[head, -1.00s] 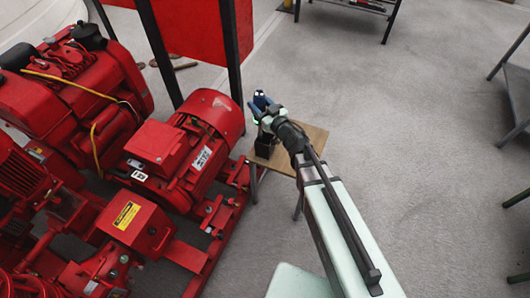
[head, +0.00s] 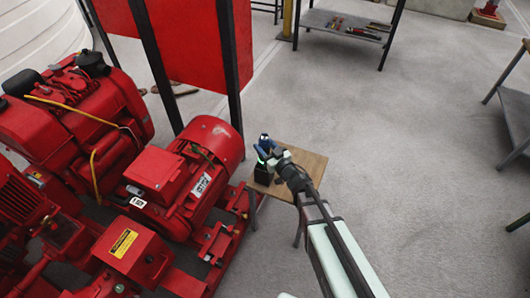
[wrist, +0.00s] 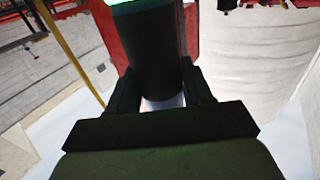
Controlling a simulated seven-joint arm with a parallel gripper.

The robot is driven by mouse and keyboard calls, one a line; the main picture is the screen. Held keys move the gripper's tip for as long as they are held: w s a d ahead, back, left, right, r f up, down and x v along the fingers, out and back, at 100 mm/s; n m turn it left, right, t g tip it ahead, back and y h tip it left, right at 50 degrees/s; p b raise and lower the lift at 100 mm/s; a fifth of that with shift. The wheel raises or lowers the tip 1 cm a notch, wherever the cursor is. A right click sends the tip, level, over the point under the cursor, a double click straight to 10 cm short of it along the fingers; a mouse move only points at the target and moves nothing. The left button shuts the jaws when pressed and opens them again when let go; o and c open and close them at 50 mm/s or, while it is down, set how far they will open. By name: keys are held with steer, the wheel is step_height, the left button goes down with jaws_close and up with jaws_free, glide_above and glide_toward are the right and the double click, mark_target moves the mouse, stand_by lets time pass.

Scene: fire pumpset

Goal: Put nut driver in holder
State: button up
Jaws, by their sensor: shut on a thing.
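My gripper (head: 268,152) is over the left part of a small wooden table in the head view, close above a black upright block (head: 261,173) that looks like the holder. In the wrist view my gripper (wrist: 165,92) is shut on a dark cylinder (wrist: 148,50) with a bright green end, apparently the nut driver's handle. In the head view the tool is too small to separate clearly from the blue and black parts of the gripper. Its tip is hidden, and I cannot tell whether it is inside the block.
The wooden table (head: 308,168) has bare room to the right of the block. The red pumpset (head: 165,180) stands close on the left, with a red panel (head: 190,40) behind. A shelf with tools (head: 345,27) stands at the back.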

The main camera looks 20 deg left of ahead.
steer(key=shift+f, duration=1.7)
steer(key=o, duration=1.3)
steer(key=shift+c, duration=0.2)
steer(key=v, duration=1.2)
